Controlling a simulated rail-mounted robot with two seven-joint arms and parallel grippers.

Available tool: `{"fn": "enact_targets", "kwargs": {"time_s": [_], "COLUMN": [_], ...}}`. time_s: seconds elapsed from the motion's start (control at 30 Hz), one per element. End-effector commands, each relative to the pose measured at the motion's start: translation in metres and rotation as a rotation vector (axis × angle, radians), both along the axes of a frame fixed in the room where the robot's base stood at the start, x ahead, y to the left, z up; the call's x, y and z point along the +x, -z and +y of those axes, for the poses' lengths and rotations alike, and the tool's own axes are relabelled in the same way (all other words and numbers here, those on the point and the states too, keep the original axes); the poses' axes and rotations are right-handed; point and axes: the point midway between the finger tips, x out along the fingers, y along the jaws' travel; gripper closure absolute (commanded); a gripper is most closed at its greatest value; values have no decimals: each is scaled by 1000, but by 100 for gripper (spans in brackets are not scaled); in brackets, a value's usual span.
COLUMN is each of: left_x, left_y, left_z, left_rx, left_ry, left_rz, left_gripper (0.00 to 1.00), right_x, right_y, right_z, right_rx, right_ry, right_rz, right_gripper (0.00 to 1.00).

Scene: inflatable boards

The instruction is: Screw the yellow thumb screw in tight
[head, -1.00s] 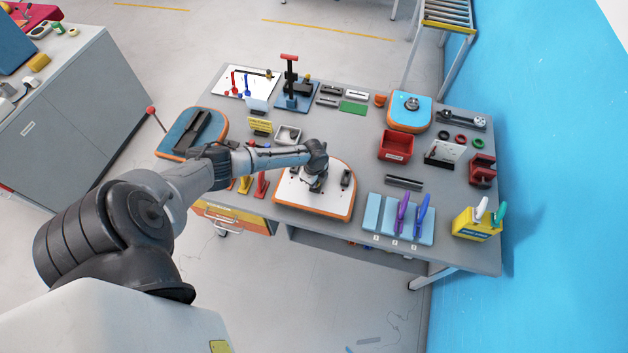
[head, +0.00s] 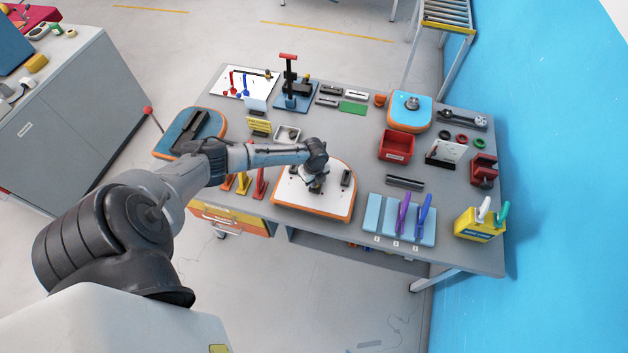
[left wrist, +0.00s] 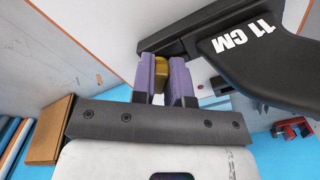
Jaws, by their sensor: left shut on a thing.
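The yellow thumb screw (left wrist: 160,67) sits between the two purple fingertips of my left gripper (left wrist: 166,80) in the left wrist view. The fingers are shut on it and hide much of it. It is beside a black fin (left wrist: 245,60) marked "11 CM", against the fin's black base. How deep the screw is seated cannot be seen. In the head view my left gripper (head: 315,186) points down over a white board piece with an orange rim (head: 300,203), and hides the screw there. My right gripper is not in view.
The grey table (head: 350,150) holds a red bin (head: 396,147), a light blue stand with purple and blue tools (head: 374,212) and a yellow holder (head: 478,224). A blue board piece (head: 187,133) lies at the left, near my left arm. Small yellow and red items stand beneath my forearm.

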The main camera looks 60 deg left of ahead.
Motion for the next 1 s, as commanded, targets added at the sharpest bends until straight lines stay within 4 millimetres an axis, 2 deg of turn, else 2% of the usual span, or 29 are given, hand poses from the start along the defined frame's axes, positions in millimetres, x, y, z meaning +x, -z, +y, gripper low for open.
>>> {"fn": "enact_targets", "kwargs": {"time_s": [0.3, 0.77, 1.0], "left_x": [2, 3, 4], "left_y": [0, -1, 1], "left_z": [0, 0, -1], "left_rx": [0, -1, 0], "left_ry": [207, 244, 398], "left_rz": [-1, -1, -2], "left_gripper": [100, 100, 100], "right_x": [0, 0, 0], "right_y": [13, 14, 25], "right_z": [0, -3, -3], "right_rx": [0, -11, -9], "right_ry": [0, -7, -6], "right_rz": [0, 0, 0], "right_gripper": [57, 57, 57]}}
